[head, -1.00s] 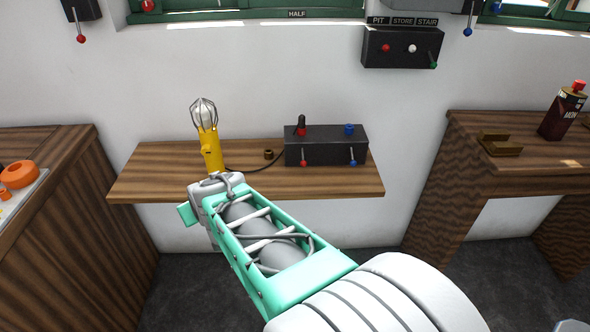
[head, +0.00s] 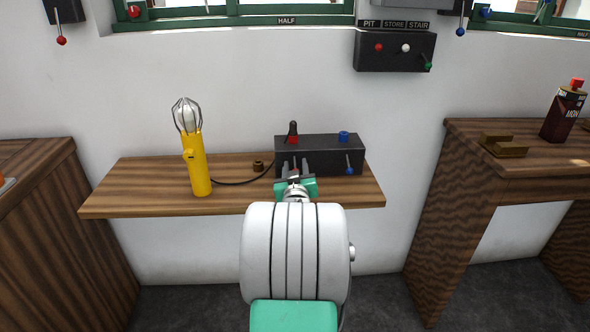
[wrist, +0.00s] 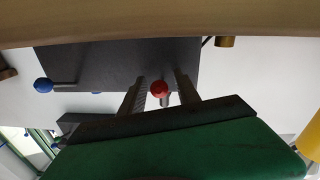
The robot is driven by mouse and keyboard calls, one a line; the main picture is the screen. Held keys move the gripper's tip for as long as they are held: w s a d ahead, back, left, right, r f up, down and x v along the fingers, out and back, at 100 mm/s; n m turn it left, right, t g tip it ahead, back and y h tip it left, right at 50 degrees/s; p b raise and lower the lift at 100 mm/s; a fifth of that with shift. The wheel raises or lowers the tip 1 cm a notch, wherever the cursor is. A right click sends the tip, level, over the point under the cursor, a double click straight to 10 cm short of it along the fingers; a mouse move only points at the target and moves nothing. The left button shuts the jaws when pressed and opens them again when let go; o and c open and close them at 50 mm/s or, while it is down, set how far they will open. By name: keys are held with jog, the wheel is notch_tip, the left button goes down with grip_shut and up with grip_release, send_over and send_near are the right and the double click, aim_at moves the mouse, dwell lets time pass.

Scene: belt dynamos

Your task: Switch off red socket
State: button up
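A black box (head: 348,154) stands on the wooden shelf, with a red socket (head: 293,141) and a blue socket (head: 343,137) on top. A black plug (head: 293,128) sits in the red socket. The red lever's knob (wrist: 159,88) shows in the wrist view between the fingers of my gripper (wrist: 160,84). The fingers are apart, one on each side of the knob; I cannot tell whether they touch it. In the head view my gripper (head: 296,168) is at the box's front and mostly hides the red lever.
A yellow caged lamp (head: 195,160) stands on the shelf (head: 140,190), left of the box, with a dark cable. A small brown socket-like piece (head: 258,166) is near the box. A wall switch box (head: 395,52) hangs above. A wooden table (head: 470,160) is at right.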

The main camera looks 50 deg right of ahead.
jog(key=shift+c, duration=0.5)
grip_shut()
